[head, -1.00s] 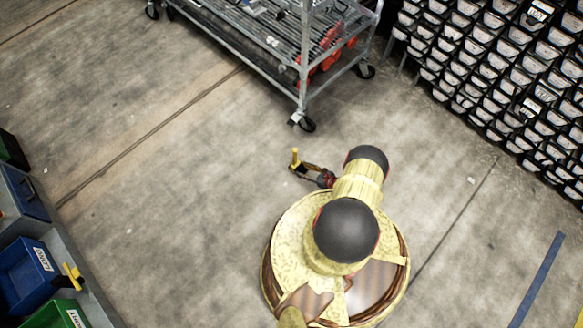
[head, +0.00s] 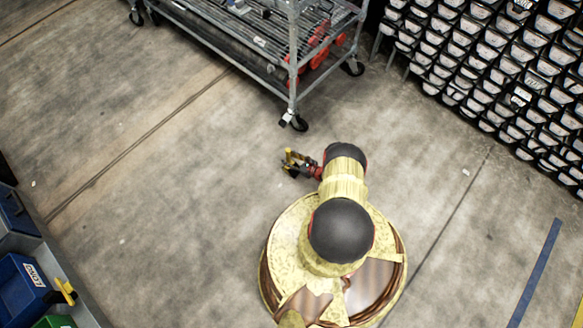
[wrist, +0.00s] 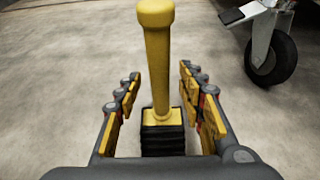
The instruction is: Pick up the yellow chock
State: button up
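The yellow chock (wrist: 157,60) stands upright on the floor in the wrist view, a yellow post with a rounded top on a yellow and black ribbed base. In the head view it is small (head: 288,156), just left of my arm's end, and partly covered by my gripper. My gripper (wrist: 160,82) is open, with one finger on each side of the chock. Gaps show between the post and both fingers. The lower part of the black base is hidden behind the gripper body.
A metal cart (head: 291,75) on casters stands beyond the chock; a caster (wrist: 271,58) shows at right in the wrist view. Racks of small bins (head: 500,75) line the right. A blue bin (head: 20,290) and another yellow object (head: 66,291) are at lower left. Floor to the left is clear.

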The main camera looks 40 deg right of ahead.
grip_shut()
dwell(0.5)
jog(key=shift+d, duration=0.1)
dwell(0.7)
